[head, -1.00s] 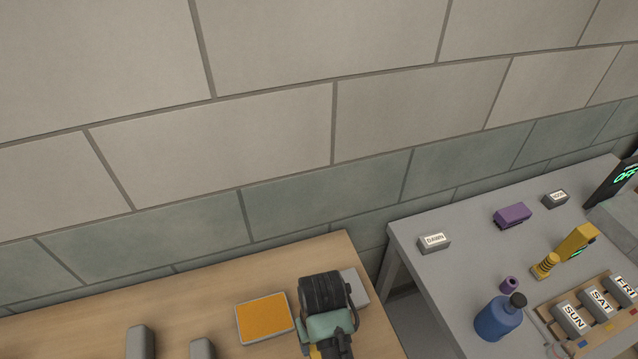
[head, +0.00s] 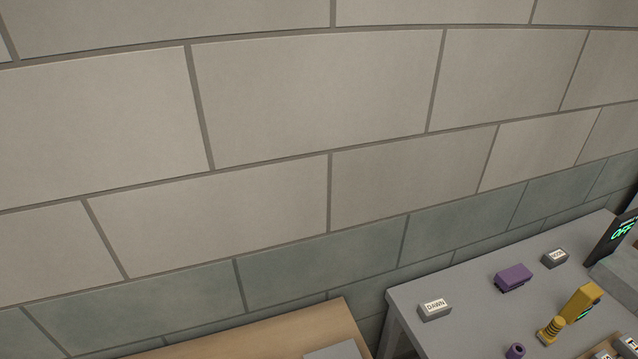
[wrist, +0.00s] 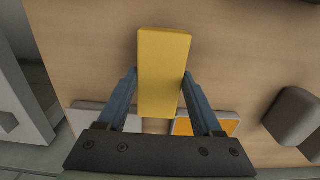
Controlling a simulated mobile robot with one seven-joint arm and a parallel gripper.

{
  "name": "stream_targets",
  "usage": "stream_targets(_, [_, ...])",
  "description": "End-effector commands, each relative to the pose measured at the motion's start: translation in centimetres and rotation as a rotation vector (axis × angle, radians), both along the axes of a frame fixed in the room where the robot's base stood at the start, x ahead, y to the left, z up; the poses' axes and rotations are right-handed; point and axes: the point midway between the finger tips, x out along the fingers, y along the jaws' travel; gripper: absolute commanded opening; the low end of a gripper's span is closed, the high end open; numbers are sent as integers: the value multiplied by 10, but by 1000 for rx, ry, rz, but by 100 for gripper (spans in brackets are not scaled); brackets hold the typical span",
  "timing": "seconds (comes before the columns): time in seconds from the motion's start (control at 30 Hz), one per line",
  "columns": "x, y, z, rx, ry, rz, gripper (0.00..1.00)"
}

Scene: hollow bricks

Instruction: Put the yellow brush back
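A plain yellow block (wrist: 163,75), which I take for the yellow brush, sits between the two blue-grey fingers of my gripper (wrist: 160,76) in the wrist view. The fingers press against its two long sides. Its underside is hidden, so I see no bristles and cannot tell how far it is above the wooden table (wrist: 235,45). My gripper is outside the head view.
Grey rounded blocks (wrist: 292,115) stand on the wood at the right of the wrist view. In the head view a grey table (head: 450,335) at right holds a DAWN block (head: 434,310), a purple block (head: 513,278) and a yellow tool with a ribbed handle (head: 570,313).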

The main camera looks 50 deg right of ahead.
Motion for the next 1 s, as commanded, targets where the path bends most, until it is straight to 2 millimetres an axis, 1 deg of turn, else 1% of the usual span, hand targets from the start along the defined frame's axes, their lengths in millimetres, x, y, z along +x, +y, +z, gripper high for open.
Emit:
stream_targets(0.03, [0, 0, 0, 0, 0, 0, 76])
stream_targets(0.13, [0, 0, 0, 0, 0, 0, 94])
stream_targets(0.17, [0, 0, 0, 0, 0, 0, 97])
stream_targets(0.43, [0, 0, 1, 0, 0, 0, 97])
stream_targets(0.57, [1, 0, 8, -2, -3, 1, 97])
stream_targets(0.67, [1, -1, 21, -3, -3, 1, 97])
stream_targets(0.77, [1, -1, 39, -3, -4, 1, 97])
stream_targets(1.0, [1, -1, 89, -4, -5, 1, 97])
